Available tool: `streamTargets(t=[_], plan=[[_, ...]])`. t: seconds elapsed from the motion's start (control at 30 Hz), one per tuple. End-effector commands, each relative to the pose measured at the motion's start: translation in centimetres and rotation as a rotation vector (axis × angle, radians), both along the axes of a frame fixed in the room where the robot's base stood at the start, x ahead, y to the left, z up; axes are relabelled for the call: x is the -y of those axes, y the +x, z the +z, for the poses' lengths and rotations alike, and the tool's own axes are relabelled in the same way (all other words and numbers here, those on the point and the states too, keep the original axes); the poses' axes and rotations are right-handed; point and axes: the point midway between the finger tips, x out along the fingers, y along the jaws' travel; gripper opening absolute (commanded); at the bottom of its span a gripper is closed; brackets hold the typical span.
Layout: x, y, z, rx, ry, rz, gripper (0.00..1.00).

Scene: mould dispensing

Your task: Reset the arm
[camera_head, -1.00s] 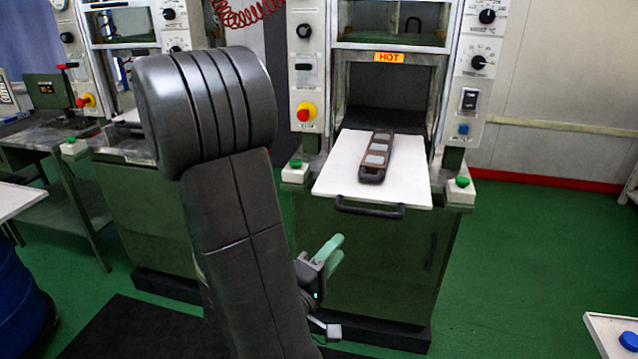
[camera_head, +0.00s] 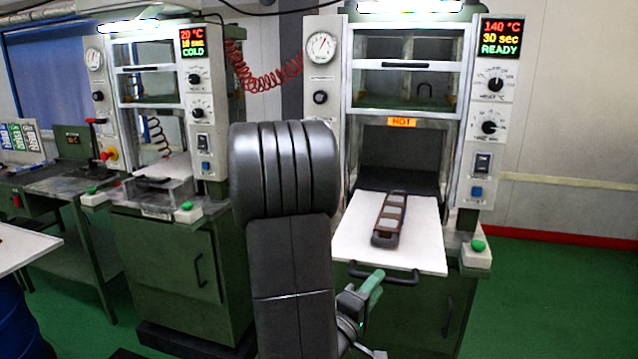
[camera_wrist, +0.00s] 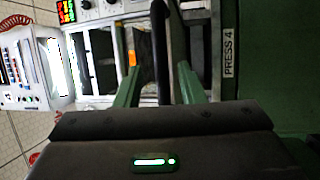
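My gripper (camera_head: 372,283) shows low in the head view, with green fingers just below the black handle of the right press's tray (camera_head: 427,240). In the wrist view my gripper (camera_wrist: 159,72) has its two green fingers apart. The black handle (camera_wrist: 158,25) shows in the gap between them. I cannot tell whether it touches a finger. The handle also shows in the head view (camera_head: 383,274). A dark mould with several light grey cavities (camera_head: 390,217) lies on the white tray.
The right press (camera_head: 502,150) shows 140 °C, 30 sec and READY, with a HOT sign (camera_head: 402,122) above its opening. A second press (camera_head: 177,262) at left reads COLD. A blue drum (camera_head: 22,320) stands at lower left. Green floor (camera_head: 550,290) is clear at right.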

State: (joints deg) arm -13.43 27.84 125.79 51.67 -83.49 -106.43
Motion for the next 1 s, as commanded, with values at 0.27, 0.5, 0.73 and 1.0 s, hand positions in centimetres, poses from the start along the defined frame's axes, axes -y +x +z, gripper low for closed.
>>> streamTargets(t=[0.27, 0.5, 0.73, 1.0], plan=[[1.9, 2.2, 0.5, -0.001, 0.0, -0.003, 0.36], [2.2, 2.7, 0.5, -0.001, 0.0, 0.0, 0.36], [2.2, 2.7, 0.5, -0.001, 0.0, 0.0, 0.36], [1.6, 2.0, 0.3, -0.001, 0.0, 0.001, 0.36]])
